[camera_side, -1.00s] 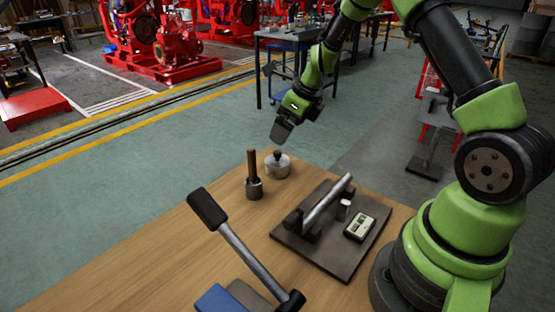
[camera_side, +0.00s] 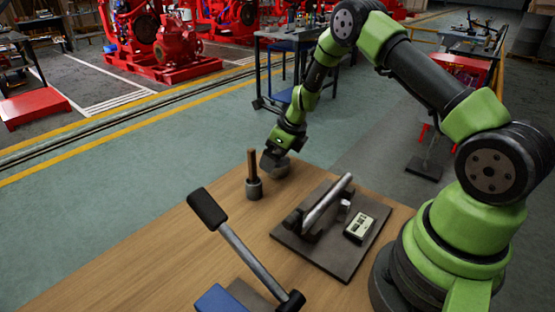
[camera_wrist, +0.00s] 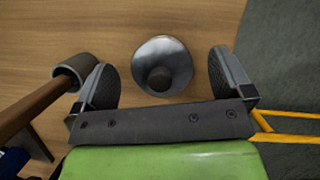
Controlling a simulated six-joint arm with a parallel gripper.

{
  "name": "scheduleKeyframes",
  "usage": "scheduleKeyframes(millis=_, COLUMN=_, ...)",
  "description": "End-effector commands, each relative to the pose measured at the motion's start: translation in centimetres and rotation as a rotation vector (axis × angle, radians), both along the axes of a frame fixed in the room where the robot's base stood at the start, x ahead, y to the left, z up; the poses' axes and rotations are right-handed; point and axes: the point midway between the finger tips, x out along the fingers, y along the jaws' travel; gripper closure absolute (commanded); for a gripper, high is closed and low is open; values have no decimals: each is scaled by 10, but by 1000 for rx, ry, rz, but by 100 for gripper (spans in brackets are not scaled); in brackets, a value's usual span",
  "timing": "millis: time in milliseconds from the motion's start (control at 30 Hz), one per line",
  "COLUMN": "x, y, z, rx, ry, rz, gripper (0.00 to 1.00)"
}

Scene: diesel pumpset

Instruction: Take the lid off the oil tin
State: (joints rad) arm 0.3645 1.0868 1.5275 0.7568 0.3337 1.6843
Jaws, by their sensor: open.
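The oil tin (camera_wrist: 162,55) is a round metal tin with a dark knob (camera_wrist: 159,79) on its lid, seen from above in the wrist view. In the side view my gripper (camera_side: 274,163) is down at the tin and hides most of it; a bit of the tin (camera_side: 280,174) shows below the fingers. In the wrist view my gripper (camera_wrist: 160,85) is open, with one dark finger on each side of the knob and a gap on both sides. The lid sits on the tin.
A wooden-handled tool with a metal collar (camera_side: 254,190) stands upright just left of the tin. A dark plate (camera_side: 345,262) with a metal bar and a small gauge box (camera_side: 359,227) lies nearer my base. A long lever (camera_side: 240,247) rises at the front. The wooden table's (camera_side: 130,262) left part is clear.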

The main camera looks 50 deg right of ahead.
Motion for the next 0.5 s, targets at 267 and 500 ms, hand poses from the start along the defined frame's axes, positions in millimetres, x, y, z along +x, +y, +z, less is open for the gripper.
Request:
scheduleKeyframes(millis=267, x=0, y=0, z=0, rx=0, ry=0, rz=0, gripper=54)
scheduleKeyframes(millis=500, x=0, y=0, z=1, rx=0, ry=0, rz=0, gripper=55)
